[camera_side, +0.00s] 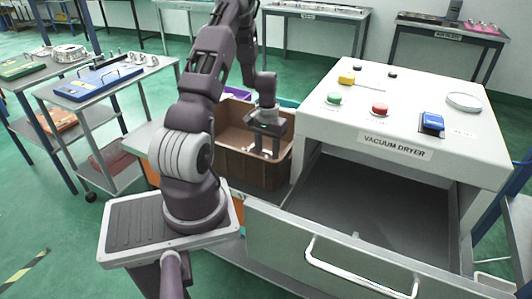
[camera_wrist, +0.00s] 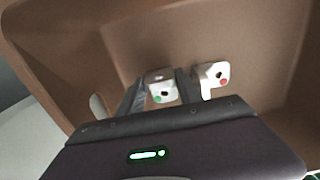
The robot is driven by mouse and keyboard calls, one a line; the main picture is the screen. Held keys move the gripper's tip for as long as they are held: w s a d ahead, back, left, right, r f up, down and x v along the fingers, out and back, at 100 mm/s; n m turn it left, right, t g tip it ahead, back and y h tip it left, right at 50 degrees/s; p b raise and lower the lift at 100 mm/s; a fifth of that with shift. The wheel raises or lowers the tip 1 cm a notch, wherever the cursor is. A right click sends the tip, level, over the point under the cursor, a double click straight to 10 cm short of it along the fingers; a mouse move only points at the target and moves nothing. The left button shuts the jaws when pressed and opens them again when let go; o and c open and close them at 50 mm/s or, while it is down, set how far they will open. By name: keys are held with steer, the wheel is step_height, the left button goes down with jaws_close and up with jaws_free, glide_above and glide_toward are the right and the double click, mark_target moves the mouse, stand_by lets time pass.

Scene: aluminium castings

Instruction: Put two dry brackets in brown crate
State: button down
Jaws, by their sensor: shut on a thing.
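My gripper (camera_side: 264,154) is inside the brown crate (camera_side: 223,162), low between its walls. In the wrist view, my gripper (camera_wrist: 160,88) is shut on a small white bracket (camera_wrist: 161,93) with a dark hole and a green dot. A second white bracket (camera_wrist: 214,73) with a red dot is in the crate, just right of the right finger and apart from the held one. Another pale piece (camera_wrist: 97,105) shows left of the left finger, partly hidden. I cannot tell whether the held bracket touches the crate floor.
The vacuum dryer (camera_side: 395,150) stands right of the crate, its drawer (camera_side: 330,250) pulled open and looking empty. A purple container (camera_side: 236,96) is behind the crate. Carts at the left hold a blue tray (camera_side: 98,82) and metal parts. More tables stand at the back.

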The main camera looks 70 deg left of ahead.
mark_target(267, 151)
steer(key=shift+f, duration=0.25)
steer(key=c, duration=0.8)
jaws_free()
step_height(267, 151, up, 12)
steer(key=shift+r, duration=0.15)
